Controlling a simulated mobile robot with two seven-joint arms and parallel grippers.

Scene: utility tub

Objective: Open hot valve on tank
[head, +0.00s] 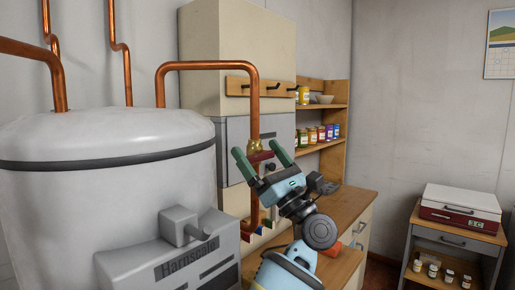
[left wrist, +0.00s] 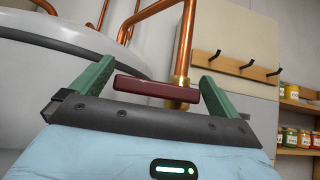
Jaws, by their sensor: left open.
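The hot valve has a dark red bar handle (left wrist: 155,91) on a brass fitting (head: 254,147) in the vertical copper pipe (head: 254,100) right of the white tank (head: 105,170). The handle lies crosswise, roughly level in the left wrist view. My left gripper (head: 256,148) is open, with its green fingers pointing up toward the valve. In the left wrist view, the handle shows between the two fingers (left wrist: 157,70), its ends near them. I cannot tell whether either finger touches it. In the head view the gripper partly hides the handle. My right gripper is not in view.
A grey box labelled Harnscala (head: 175,265) with a lever stands before the tank. A wooden hook rail (head: 260,87) and shelves of jars (head: 322,133) are behind the valve. A wooden counter (head: 345,205) and a cart (head: 455,240) stand to the right.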

